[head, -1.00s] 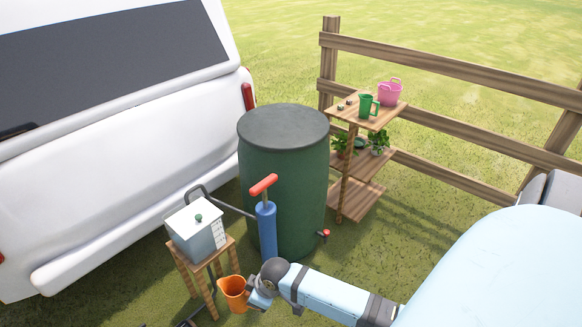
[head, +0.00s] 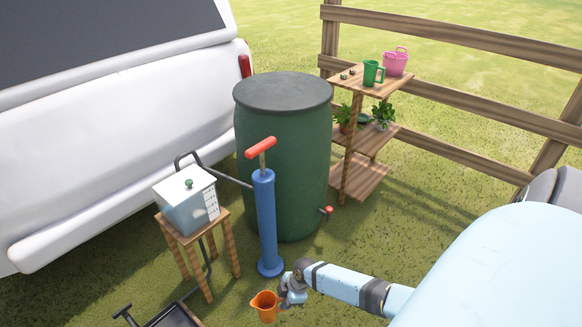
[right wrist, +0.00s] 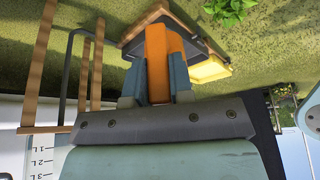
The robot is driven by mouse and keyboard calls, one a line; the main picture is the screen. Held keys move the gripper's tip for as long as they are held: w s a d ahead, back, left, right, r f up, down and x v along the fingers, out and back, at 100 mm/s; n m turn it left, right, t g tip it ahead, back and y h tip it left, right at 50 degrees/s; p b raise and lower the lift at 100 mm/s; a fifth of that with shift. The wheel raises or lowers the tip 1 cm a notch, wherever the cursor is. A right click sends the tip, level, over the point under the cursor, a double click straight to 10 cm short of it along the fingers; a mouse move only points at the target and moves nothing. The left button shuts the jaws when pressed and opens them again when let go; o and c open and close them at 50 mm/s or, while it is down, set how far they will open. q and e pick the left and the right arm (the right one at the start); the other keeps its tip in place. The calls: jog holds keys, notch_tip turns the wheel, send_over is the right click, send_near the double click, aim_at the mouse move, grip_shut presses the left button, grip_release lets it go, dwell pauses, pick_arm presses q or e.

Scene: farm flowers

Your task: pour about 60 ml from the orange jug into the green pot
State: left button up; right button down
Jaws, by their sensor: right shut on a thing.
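The orange jug (head: 264,307) is low in the head view, its open top up and its body partly cut off by the lower edge. My right gripper (head: 287,293) is shut on its right side. In the right wrist view an orange part of the jug (right wrist: 157,60) sits between the two fingers. What the jug contains cannot be seen. A green vessel with a handle (head: 373,73) stands on the top shelf at the back right, looking more like a jug than a pot. I cannot make out the green pot for sure. My left gripper is not in view.
A blue pump (head: 266,220) stands before the green barrel (head: 285,165). A white tank (head: 183,210) sits on a wooden stool (head: 235,240). A dark tray (head: 172,318) is at lower left. Right of the pump is open grass.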

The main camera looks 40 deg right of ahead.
jog(key=s+d+f+n+b, duration=0.1)
jog(key=s+d+f+b, duration=0.1)
jog(key=d+f+b, duration=0.4)
jog(key=s+d+f+n+g+b, duration=0.1)
jog(key=s+d+f+b, duration=0.2)
jog(key=d+f+b, duration=0.4)
jog(key=s+d+f+n+b, duration=0.1)
jog(key=s+d+f+b, duration=0.2)
jog(key=f, duration=1.6)
jog(key=shift+d+b, duration=2.15)
jog(key=shift+b, duration=0.55)
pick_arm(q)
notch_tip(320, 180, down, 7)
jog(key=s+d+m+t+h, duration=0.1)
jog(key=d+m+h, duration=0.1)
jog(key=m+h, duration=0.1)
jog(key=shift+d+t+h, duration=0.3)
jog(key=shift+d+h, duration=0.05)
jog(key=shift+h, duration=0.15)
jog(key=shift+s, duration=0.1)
pick_arm(e)
jog(key=shift+d+r, duration=0.15)
